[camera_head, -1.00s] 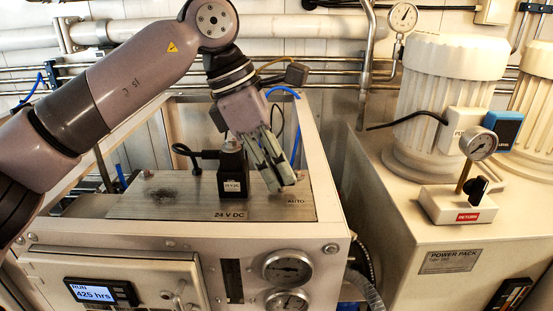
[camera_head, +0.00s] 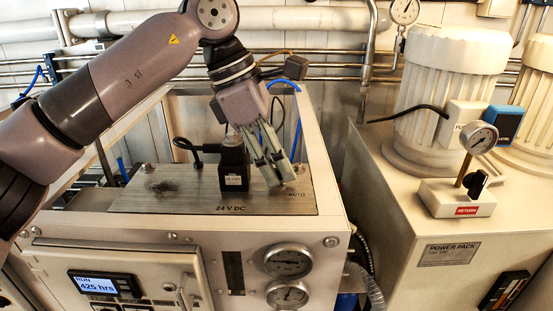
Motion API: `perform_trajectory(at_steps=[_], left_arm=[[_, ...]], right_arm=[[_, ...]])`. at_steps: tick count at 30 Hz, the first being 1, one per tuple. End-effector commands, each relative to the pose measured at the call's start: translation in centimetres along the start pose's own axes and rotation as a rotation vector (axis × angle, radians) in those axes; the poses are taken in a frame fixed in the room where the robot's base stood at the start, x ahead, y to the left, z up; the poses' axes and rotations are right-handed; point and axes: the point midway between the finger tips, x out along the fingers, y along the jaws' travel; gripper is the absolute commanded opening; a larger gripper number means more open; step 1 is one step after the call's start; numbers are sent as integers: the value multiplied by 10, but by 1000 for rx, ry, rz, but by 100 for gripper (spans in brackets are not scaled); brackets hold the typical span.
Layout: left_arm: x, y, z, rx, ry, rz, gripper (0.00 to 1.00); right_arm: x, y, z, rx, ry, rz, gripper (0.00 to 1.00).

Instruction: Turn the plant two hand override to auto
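A metal panel (camera_head: 140,201) on top of the cabinet carries the marks "24 V DC" and, at its right end, "AUTO" (camera_head: 297,195). A black block with a white label (camera_head: 234,168) stands upright on it, a cable at its left. My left gripper (camera_head: 277,172) points down just right of the block, its fingertips low over the panel behind the "AUTO" mark. Its fingers look close together; I cannot tell whether they hold anything. No override knob or lever is clearly seen; the fingers may hide it. My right gripper is not in view.
The cabinet's raised frame (camera_head: 325,180) stands close right of my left gripper. A blue hose (camera_head: 297,130) and cables are behind it. The front has two gauges (camera_head: 287,261) and a display (camera_head: 104,286). The power pack (camera_head: 410,215), with a black knob (camera_head: 477,183), is at the right.

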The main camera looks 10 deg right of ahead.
Motion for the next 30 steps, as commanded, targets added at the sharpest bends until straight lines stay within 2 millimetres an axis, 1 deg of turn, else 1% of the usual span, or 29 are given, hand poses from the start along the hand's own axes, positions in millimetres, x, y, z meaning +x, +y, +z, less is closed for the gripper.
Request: perform_trajectory(at_steps=[8, 11, 14, 24, 27, 30], left_arm=[[0, 0, 0, -1, 1, -2, 30], [-4, 0, 0, -1, 0, -1, 30], [-18, 0, 0, -1, 0, 1, 30], [-89, 1, 1, -2, -1, 2, 30], [-104, 0, 1, -2, -1, 1, 30], [-113, 0, 0, -1, 0, -1, 30]], right_arm=[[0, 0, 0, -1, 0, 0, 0], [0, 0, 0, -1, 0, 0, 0], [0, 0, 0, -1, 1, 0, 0], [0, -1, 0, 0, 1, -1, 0], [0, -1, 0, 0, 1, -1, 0], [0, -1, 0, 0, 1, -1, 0]])
